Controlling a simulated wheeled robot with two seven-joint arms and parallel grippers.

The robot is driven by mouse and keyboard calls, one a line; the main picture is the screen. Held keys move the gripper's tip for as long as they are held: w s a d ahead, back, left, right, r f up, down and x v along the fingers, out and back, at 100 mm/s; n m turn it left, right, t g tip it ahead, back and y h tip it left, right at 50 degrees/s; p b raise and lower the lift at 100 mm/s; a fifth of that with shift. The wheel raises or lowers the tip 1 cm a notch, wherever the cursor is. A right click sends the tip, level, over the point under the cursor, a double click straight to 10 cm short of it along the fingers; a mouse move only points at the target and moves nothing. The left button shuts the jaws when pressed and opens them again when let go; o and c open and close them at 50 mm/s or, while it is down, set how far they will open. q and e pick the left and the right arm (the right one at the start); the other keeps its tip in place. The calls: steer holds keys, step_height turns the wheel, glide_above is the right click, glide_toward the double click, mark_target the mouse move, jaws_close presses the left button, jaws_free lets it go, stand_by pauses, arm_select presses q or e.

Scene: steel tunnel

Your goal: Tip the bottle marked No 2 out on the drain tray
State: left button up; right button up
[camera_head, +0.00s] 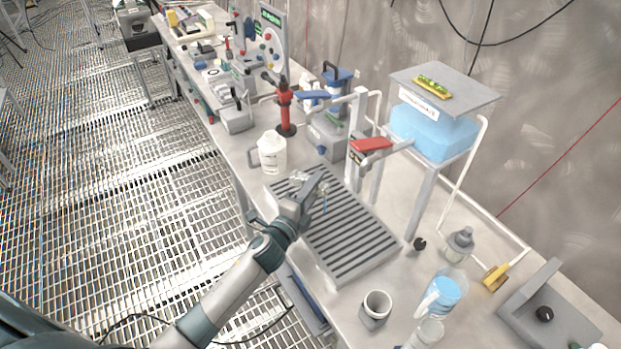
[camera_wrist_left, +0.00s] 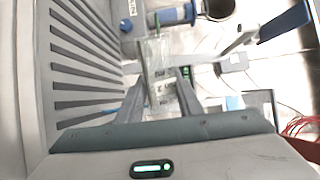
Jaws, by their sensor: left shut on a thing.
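The drain tray (camera_head: 379,272) is a pale tray with dark slots on the bench; its slots also show at the left of the left wrist view (camera_wrist_left: 88,103). My left gripper (camera_head: 308,192) is low over the far part of the tray, shut on a clear bottle (camera_wrist_left: 160,72). My right gripper is not in view.
A white jug (camera_head: 271,152) stands beyond the tray, near a red post (camera_head: 285,108). A red-handled stand (camera_head: 370,145) and a blue tank (camera_head: 434,130) are right of it.

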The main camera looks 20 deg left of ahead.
arm_select(q)
steer(key=shift+d+m, duration=0.15)
steer(key=shift+m, duration=0.45)
steer(key=shift+d+m, duration=0.1)
steer(key=shift+m, duration=0.2)
stand_by(0.8)
stand_by(0.4)
steer(key=n, duration=0.3)
steer(key=shift+a+p, duration=0.3)
steer(key=shift+a, duration=0.1)
steer(key=shift+r, duration=0.1)
